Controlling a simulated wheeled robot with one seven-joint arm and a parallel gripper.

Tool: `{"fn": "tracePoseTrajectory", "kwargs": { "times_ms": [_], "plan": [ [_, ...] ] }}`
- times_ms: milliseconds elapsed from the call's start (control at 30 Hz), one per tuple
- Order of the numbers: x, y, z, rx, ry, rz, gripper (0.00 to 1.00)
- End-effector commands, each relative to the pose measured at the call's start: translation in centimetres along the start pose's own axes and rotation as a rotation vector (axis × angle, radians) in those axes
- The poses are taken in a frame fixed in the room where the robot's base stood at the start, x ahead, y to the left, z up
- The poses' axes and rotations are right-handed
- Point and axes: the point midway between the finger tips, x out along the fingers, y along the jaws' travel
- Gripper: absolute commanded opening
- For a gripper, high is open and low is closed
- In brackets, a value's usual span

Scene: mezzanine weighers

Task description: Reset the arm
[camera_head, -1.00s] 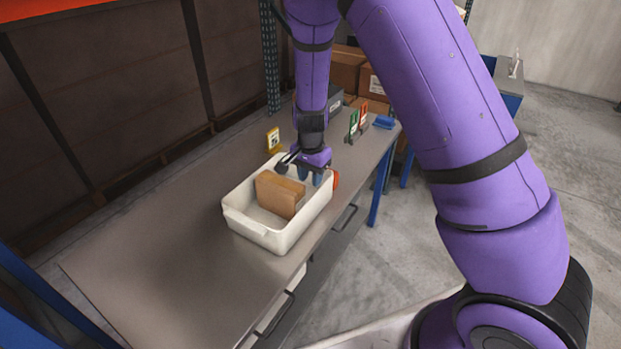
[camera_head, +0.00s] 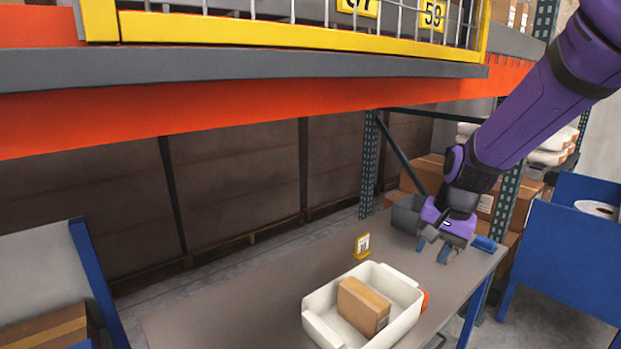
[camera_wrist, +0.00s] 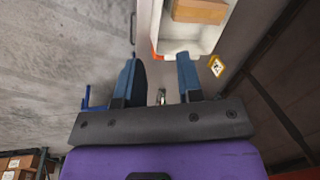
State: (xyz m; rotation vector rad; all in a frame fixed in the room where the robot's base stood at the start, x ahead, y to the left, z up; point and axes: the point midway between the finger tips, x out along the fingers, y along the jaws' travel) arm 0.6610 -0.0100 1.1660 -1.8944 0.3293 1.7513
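My gripper (camera_head: 445,254) hangs over the far right end of the grey table (camera_head: 230,290), clear of the white bin. In the wrist view its two blue-grey fingers (camera_wrist: 160,78) stand apart with nothing between them. A white bin (camera_head: 322,318) stands on the table, nearer than my gripper. A brown cardboard box (camera_head: 362,306) sits inside the bin. In the wrist view the bin (camera_wrist: 183,45) and the box (camera_wrist: 200,10) show at the top, beyond the fingertips.
A yellow tag stand (camera_head: 362,246) is behind the bin. An orange beam (camera_head: 250,98) crosses above the table. A blue cart (camera_head: 570,250) stands at right.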

Motion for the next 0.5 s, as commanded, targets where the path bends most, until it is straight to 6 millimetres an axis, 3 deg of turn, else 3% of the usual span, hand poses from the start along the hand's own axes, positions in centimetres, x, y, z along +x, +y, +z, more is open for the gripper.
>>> {"fn": "tracePoseTrajectory", "kwargs": {
  "times_ms": [33, 200, 500],
  "plan": [
    [-1.7, 0.5, 0.6, -0.028, 0.014, -0.017, 0.34],
    [-6.2, 2.2, 2.8, -0.132, 0.052, -0.047, 0.34],
    [-12.7, 6.1, 7.3, -0.316, 0.152, -0.058, 0.34]
  ]
}}
